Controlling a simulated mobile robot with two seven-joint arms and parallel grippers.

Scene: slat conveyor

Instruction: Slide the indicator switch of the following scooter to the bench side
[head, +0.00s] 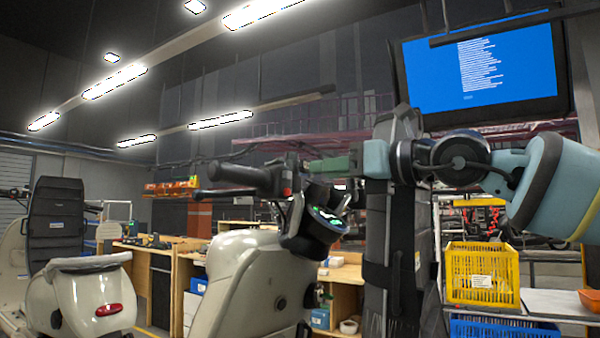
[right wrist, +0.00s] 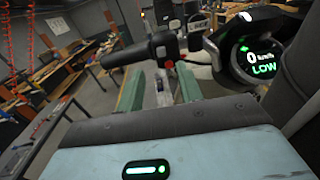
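A cream scooter (head: 245,280) stands in the middle of the head view. Its handlebar has a black grip (head: 238,172) on the left and a switch housing (head: 286,186) with a red button. The housing also shows in the right wrist view (right wrist: 165,46). The indicator slider's position is too small to tell. The round display (right wrist: 258,58) reads 0 and LOW, with a green left arrow. My right gripper (head: 318,167) comes from the right, just beside the housing. Its green fingers are apart and empty in the right wrist view (right wrist: 160,75). Contact cannot be told. My left gripper is out of view.
Another cream scooter (head: 85,295) stands at the left. Wooden benches (head: 180,275) stand behind. A yellow crate (head: 482,275) sits on the right above a blue one (head: 500,328). A blue monitor (head: 480,72) hangs at upper right. A dark upright (head: 380,230) stands close behind the display.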

